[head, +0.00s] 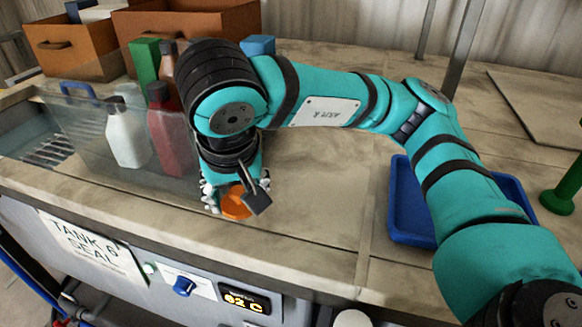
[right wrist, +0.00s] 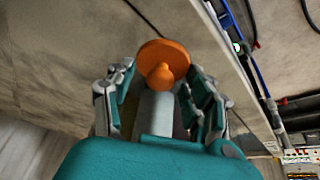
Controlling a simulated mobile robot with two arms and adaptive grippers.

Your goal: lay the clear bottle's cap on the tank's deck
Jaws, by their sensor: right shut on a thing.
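My right gripper (head: 232,192) is low over the tank's worn beige deck (head: 305,225), close to its front edge. It is shut on an orange piece (head: 236,204), a flat disc with a rounded knob. In the right wrist view the orange piece (right wrist: 163,60) shows at the fingertips of my right gripper (right wrist: 160,90). I cannot tell whether it is the clear bottle's cap, nor whether it touches the deck. The pale clear bottle (head: 127,137) stands at the left behind a clear panel, with a greyish top. My left gripper is out of view.
A red bottle (head: 170,135) and a green box (head: 145,62) stand near the clear bottle. A blue tray (head: 412,238) lies to the right, partly behind my arm. A green knobbed piece (head: 562,192) stands at the far right. Brown crates (head: 75,62) are at the back left.

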